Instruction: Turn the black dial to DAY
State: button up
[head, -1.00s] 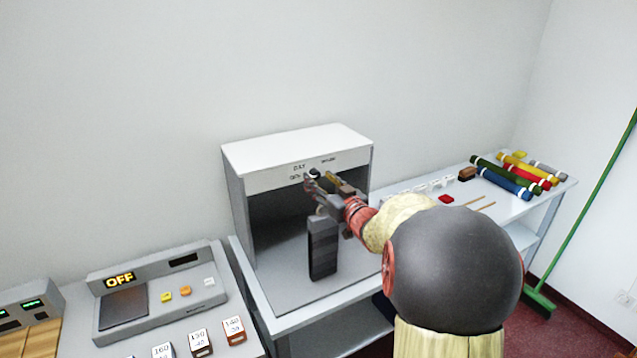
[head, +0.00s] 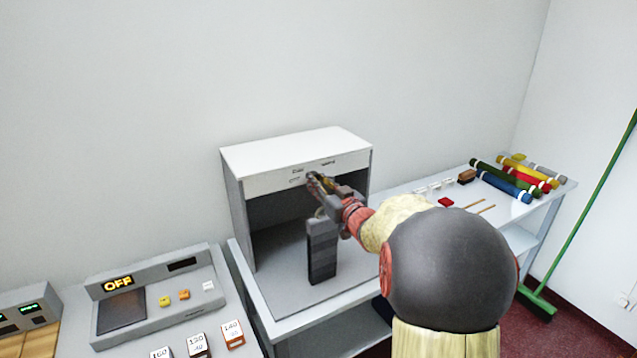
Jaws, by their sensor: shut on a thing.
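The black dial (head: 310,175) is on the front panel of a white-topped light booth (head: 296,150), and my gripper mostly covers it. Small printed labels stand around it on the panel, too blurred now to read surely. My gripper (head: 314,180) reaches the panel from the front right and is shut on the dial. The dial's pointer is hidden, so I cannot tell its setting.
A grey device with an OFF display (head: 118,284) stands at the lower left, with small labelled boxes (head: 232,334) in front. Coloured rolls (head: 505,186) lie at the right of the counter. A green broom (head: 590,210) leans at the far right.

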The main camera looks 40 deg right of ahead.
jog(key=shift+a, duration=0.15)
grip_shut()
jog(key=shift+p, duration=0.45)
jog(key=shift+w+r+m+p, duration=0.1)
jog(key=shift+r+m+p, duration=0.05)
jog(key=shift+m+p, duration=2.8)
jog(key=shift+r+m+p, duration=0.15)
jog(key=shift+m+p, duration=2.7)
jog(key=shift+p, duration=0.2)
jog(key=o, duration=0.6)
grip_release()
jog(key=o, duration=0.3)
jog(key=shift+f+m, duration=0.1)
jog(key=shift+m, duration=0.2)
